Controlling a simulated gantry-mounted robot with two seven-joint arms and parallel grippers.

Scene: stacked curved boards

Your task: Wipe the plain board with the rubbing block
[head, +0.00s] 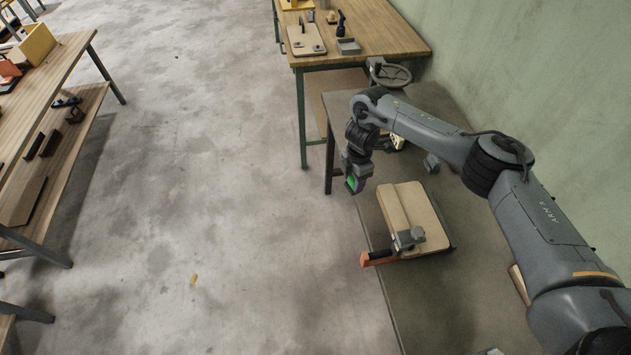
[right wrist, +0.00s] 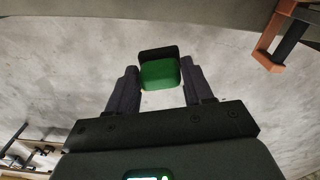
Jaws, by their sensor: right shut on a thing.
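My right gripper (head: 352,183) is shut on a rubbing block, green with a dark part. The block (right wrist: 159,73) shows between the two fingers in the right wrist view. In the head view only a bit of its green shows. A pale tan curved board (head: 405,208) lies on the grey bench, with another pale layer along its left edge. The gripper and block are left of the board's far end, past the bench's left edge, apart from the board. My left gripper is not in view.
The grey bench (head: 440,308) stands along the green wall. A handwheel (head: 390,74) is at its far end. A wooden table (head: 380,38) with a tray (head: 348,46) stands beyond. Open concrete floor (head: 200,180) lies to the left, with shelved tables at far left.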

